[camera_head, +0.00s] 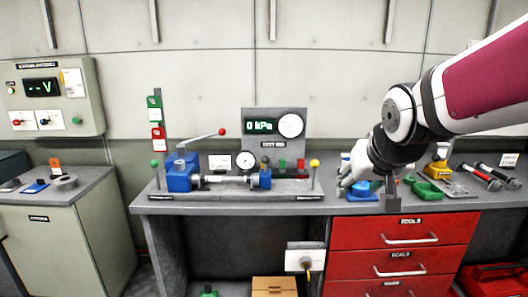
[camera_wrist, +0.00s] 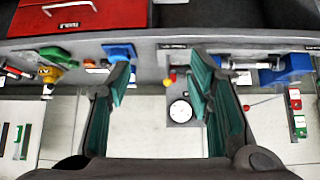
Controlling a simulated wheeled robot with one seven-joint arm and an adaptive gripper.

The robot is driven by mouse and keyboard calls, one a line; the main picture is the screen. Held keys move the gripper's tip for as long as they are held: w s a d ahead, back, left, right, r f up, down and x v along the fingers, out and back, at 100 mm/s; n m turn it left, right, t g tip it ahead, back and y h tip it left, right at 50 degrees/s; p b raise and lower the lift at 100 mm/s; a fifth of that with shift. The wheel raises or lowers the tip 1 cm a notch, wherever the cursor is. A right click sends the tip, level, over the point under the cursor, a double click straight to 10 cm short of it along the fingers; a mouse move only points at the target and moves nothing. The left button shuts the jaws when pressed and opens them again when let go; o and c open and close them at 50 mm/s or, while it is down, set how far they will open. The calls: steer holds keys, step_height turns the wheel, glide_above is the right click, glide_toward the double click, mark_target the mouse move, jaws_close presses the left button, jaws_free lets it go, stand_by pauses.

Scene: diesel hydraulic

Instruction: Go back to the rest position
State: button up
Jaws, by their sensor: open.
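My gripper (camera_head: 347,188) hangs over the right part of the grey workbench (camera_head: 225,207), above the red drawers, at the end of my arm coming in from the right. In the wrist view its two teal-padded fingers (camera_wrist: 163,85) stand wide apart with nothing between them. A blue object (camera_head: 364,190) lies on the bench close by the gripper in the head view, partly covered by it. It also shows in the wrist view (camera_wrist: 120,52), beside the left finger. I cannot tell from the pictures whether the gripper touches it.
The test rig (camera_head: 215,180) with blue ends, a dial and levers stands left of the gripper, before a 0 kPa panel (camera_head: 273,150). Green (camera_head: 427,190) and yellow (camera_head: 437,168) parts and red-black tools (camera_head: 480,177) lie to the right. Red drawers (camera_head: 400,262) are below.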

steer(key=s+f+g+p, duration=0.1)
steer(key=s+g, duration=0.3)
steer(key=s, duration=2.3)
steer(key=shift+f+n+y+p, duration=0.3)
steer(key=shift+f+p, duration=0.05)
steer(key=shift+p, duration=0.55)
